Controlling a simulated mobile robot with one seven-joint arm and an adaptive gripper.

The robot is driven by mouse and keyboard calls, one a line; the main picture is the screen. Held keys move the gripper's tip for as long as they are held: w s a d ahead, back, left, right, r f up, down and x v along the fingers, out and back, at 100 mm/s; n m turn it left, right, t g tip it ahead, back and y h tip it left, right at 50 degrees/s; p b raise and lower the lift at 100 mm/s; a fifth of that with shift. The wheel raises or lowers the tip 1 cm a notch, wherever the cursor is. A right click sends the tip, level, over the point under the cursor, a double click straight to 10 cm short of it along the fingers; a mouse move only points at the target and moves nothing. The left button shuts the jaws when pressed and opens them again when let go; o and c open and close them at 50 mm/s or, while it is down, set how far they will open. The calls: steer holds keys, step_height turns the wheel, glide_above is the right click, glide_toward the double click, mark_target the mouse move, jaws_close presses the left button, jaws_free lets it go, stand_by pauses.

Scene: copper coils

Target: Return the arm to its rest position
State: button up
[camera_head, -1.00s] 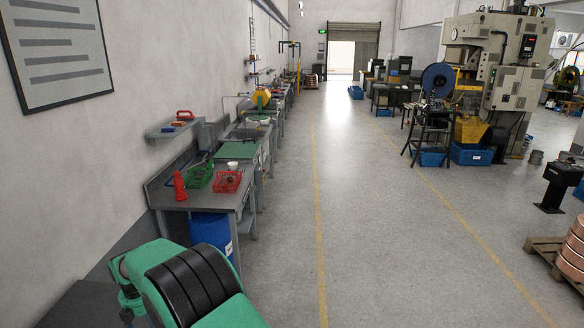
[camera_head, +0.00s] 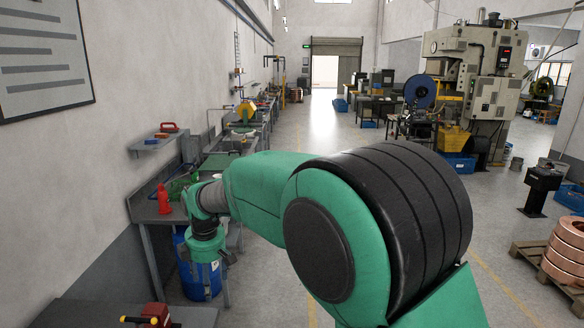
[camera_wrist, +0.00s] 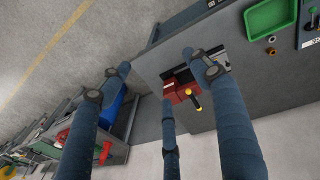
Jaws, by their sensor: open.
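My green arm with black bands reaches across the middle of the head view, its wrist bent down at the left. My gripper (camera_head: 208,258) hangs low in front of a blue barrel, small and dark there. In the wrist view my gripper (camera_wrist: 155,76) shows its blue-grey fingers spread apart, with nothing held between them. Beneath them is a grey bench (camera_wrist: 150,68) carrying a red vise (camera_wrist: 184,92) with a yellow-tipped handle. The fingers partly cover the vise, and I cannot tell how far above it they are.
The near bench (camera_head: 205,316) with the red vise (camera_head: 156,314) is at the bottom left. Copper coils (camera_head: 565,250) lie on a pallet (camera_head: 530,252) at right. The aisle floor (camera_head: 325,135) is clear.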

steer(key=s+d+r+m+t+b, duration=0.1)
steer(key=s+d+r+m, duration=0.25)
steer(key=d, duration=0.55)
steer(key=s+d+r+m+b, duration=0.1)
steer(key=s+d+r+m, duration=0.3)
steer(key=d, duration=0.6)
steer(key=s+d+r+m+t+b, duration=0.1)
steer(key=s+d+r+m, duration=0.15)
steer(key=s+d, duration=0.45)
steer(key=s+d+f+m+t+b, duration=0.1)
steer(key=s+d+f+m, duration=0.1)
steer(key=s+d+m, duration=0.3)
steer(key=s+d+f+m+t+h+b, duration=0.1)
steer(key=s+d+m, duration=0.4)
steer(key=s+d, duration=0.8)
step_height(320, 180, down, 2)
steer(key=shift+s+d+f+b, duration=0.1)
steer(key=shift+s+d+b, duration=0.25)
steer(key=shift+s+b, duration=0.55)
